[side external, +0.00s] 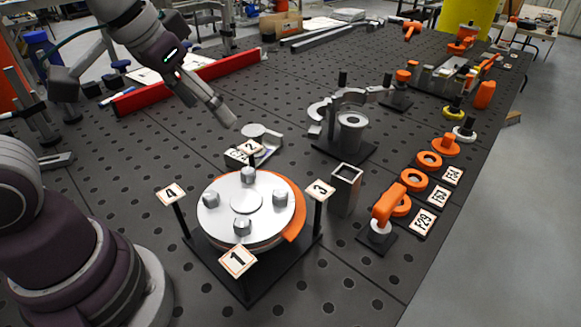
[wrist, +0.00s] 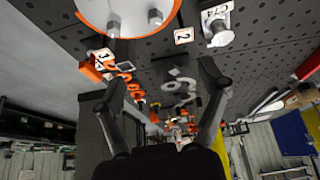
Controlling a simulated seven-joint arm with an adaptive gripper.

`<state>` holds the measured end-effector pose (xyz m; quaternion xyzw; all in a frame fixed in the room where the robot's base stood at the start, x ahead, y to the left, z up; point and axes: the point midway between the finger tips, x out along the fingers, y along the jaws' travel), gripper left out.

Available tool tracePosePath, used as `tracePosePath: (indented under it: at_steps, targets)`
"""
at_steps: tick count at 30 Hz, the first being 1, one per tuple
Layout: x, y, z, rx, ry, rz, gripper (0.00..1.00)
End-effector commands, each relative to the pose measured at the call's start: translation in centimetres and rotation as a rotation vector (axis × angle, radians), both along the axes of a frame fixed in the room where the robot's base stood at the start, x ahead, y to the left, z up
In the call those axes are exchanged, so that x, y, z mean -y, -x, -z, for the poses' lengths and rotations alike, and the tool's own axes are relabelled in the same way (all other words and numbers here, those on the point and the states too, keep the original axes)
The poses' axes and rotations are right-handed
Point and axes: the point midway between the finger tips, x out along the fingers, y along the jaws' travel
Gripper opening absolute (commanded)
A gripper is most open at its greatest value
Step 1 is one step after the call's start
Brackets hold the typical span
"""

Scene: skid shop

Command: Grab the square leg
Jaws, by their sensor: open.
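The square leg appears to be the hollow grey square tube (side external: 345,190) standing upright on the perforated table, right of the round turntable. In the wrist view its open square end (wrist: 125,67) shows small at the left. My gripper (side external: 228,118) is above the table, behind the turntable and well to the left of the tube, not touching it. In the wrist view the two fingers of my gripper (wrist: 164,78) are spread apart with nothing between them.
The turntable (side external: 212,208) with several metal knobs and numbered signs stands between my base and the tube. An orange-handled clamp (side external: 386,205) is just right of the tube. A grey fixture (side external: 350,135) stands behind it. Orange rings (side external: 414,181) line the right edge.

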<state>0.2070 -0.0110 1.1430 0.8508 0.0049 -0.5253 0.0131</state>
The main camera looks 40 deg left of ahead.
Motion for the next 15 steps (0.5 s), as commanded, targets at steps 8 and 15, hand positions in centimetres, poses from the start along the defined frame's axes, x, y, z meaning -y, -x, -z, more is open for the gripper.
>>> tracePosePath:
  at_steps: [8, 15]
  targets:
    - [6.8, -10.6, 4.5, -0.066, -0.001, -0.041, 0.74]
    - [10.6, -13.6, 9.0, -0.072, -0.012, -0.065, 0.74]
